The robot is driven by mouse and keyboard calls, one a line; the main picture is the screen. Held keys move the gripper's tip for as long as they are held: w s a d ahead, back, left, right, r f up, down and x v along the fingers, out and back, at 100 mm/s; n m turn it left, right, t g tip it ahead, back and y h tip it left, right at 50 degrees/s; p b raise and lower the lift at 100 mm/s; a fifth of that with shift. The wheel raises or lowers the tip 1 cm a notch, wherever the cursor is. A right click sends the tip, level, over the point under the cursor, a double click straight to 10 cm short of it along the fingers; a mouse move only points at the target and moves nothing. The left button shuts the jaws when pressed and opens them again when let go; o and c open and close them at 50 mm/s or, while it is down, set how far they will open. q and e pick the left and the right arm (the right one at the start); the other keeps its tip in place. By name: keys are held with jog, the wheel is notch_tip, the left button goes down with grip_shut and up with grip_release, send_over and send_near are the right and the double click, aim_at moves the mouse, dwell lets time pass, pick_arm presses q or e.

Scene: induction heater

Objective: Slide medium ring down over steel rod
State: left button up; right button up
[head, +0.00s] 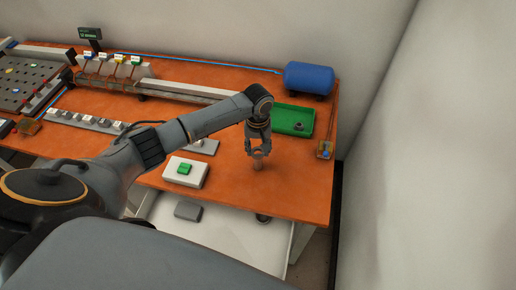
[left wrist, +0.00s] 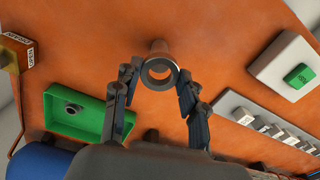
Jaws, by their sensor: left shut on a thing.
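My left gripper (head: 259,153) points down over the right part of the orange table. It is shut on a grey ring, the medium ring (left wrist: 159,73), held between the fingertips in the left wrist view. A short brownish upright rod (head: 258,166) stands on the table just below the fingertips. In the left wrist view the rod (left wrist: 159,46) shows past the ring's upper edge, close to it. I cannot tell whether the ring is around the rod's top or only above it. My right gripper is not in view.
A green tray (head: 309,119) with a dark round part inside stands behind the gripper. A white box with a green button (head: 184,169) is to its left. A blue cylinder (head: 308,78) lies at the back. The orange table (head: 300,185) is clear right of the rod.

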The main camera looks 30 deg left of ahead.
pick_arm(q)
jog(key=shift+f+b, duration=0.4)
jog(key=shift+f, duration=0.7)
jog(key=o, duration=1.3)
notch_tip(320, 180, up, 12)
